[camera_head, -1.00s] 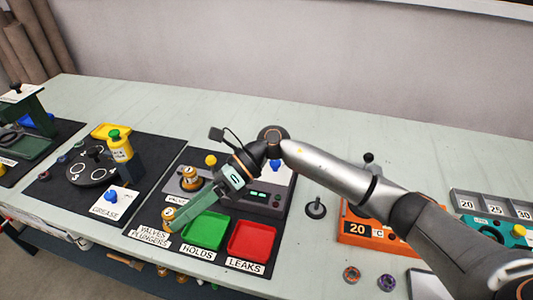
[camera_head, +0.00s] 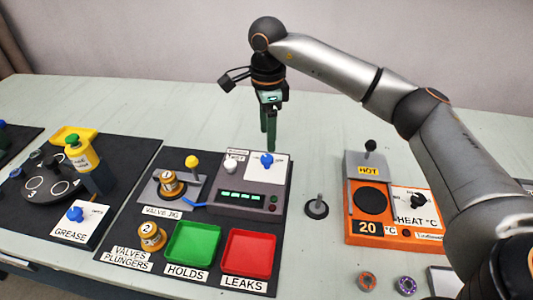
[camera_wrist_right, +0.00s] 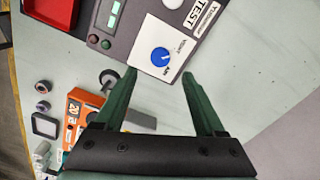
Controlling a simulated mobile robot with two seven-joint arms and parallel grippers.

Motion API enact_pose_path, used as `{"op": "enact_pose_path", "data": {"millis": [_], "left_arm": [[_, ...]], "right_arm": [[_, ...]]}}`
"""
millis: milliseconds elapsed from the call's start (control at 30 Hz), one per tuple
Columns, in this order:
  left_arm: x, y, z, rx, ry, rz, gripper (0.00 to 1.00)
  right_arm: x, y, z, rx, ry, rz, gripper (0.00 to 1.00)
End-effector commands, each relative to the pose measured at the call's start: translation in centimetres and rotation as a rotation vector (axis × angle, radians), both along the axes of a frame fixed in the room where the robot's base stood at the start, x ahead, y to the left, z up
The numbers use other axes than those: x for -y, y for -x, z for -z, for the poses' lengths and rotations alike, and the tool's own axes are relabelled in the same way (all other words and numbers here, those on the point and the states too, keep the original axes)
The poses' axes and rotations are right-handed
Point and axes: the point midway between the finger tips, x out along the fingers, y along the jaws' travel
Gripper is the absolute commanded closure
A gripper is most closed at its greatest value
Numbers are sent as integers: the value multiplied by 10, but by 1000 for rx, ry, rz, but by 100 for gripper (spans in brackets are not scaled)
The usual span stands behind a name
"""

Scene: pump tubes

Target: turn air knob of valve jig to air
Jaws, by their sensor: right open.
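The valve jig's grey box (camera_head: 236,200) has a blue air knob (camera_head: 266,160) on a white plate. In the right wrist view the same blue knob (camera_wrist_right: 160,56) shows beside printed labels that seem to read VENT and AIR; I cannot tell for sure where it points. My right gripper (camera_head: 270,147) points down at the box's back edge, close to the knob. In the right wrist view its green fingers (camera_wrist_right: 159,75) are apart and empty, with the knob just beyond the tips. A brass valve (camera_head: 170,185) sits on the jig's stand. My left gripper is not in view.
A white knob (camera_head: 231,164) is left of the blue one, and a yellow-topped lever (camera_head: 192,162) is by the valve. A green tray (camera_head: 193,246) and red tray (camera_head: 248,254) lie in front. An orange heater (camera_head: 390,232) stands right. The table behind is clear.

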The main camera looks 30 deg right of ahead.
Motion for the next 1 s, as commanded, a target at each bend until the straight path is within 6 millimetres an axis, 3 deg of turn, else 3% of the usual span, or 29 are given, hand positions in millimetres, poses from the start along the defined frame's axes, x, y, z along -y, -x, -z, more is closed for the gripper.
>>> {"op": "enact_pose_path", "data": {"millis": [100,300,500,767,1000], "left_arm": [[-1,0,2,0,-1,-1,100],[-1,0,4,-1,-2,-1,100],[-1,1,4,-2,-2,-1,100],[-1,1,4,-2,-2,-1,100],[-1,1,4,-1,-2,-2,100]], "right_arm": [[0,1,27,-4,0,-1,28],[-1,1,58,-3,-2,-1,28],[-1,0,70,-1,-1,-1,28],[-1,0,71,1,-2,-1,28],[-1,0,71,1,-2,-1,54]]}}
